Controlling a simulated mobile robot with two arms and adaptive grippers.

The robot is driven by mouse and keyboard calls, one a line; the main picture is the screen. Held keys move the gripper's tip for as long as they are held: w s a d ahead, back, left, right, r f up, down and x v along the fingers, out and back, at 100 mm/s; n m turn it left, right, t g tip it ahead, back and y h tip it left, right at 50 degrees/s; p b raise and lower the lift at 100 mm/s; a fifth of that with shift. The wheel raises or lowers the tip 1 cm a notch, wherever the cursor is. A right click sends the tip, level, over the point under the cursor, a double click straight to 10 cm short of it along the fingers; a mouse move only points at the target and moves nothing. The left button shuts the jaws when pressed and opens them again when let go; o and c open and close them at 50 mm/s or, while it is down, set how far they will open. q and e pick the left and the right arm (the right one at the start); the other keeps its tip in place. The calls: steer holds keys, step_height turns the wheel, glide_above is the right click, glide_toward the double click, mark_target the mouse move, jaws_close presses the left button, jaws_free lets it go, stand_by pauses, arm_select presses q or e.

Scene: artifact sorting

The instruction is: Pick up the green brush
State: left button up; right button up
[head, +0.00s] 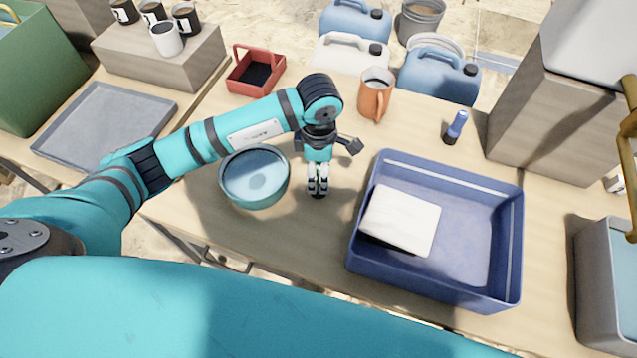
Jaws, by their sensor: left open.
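My left gripper (318,186) points straight down over the wooden table, between the teal bowl and the blue tray. Its fingers are open and stand on either side of a small upright thing with a dark base and a bit of green (319,194), which looks like the green brush. Most of it is hidden by the fingers and wrist, so I cannot tell whether they touch it. My right gripper is not in view.
A teal bowl (255,199) stands close left of the gripper. A blue tray (505,235) with a white slab (402,220) is to the right. Behind are an orange mug (374,98), a blue brush (457,124) and a red caddy (240,82). Table in front is clear.

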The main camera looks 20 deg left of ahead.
mark_target(318, 184)
arm_select(q)
steer(key=f+b, duration=0.1)
steer(key=f, duration=0.2)
steer(key=f+b, duration=0.1)
steer(key=f, duration=0.1)
steer(key=shift+s+b, duration=0.3)
steer(key=shift+r, duration=0.1)
steer(key=shift+c, duration=0.4)
steer(key=c, duration=1.1)
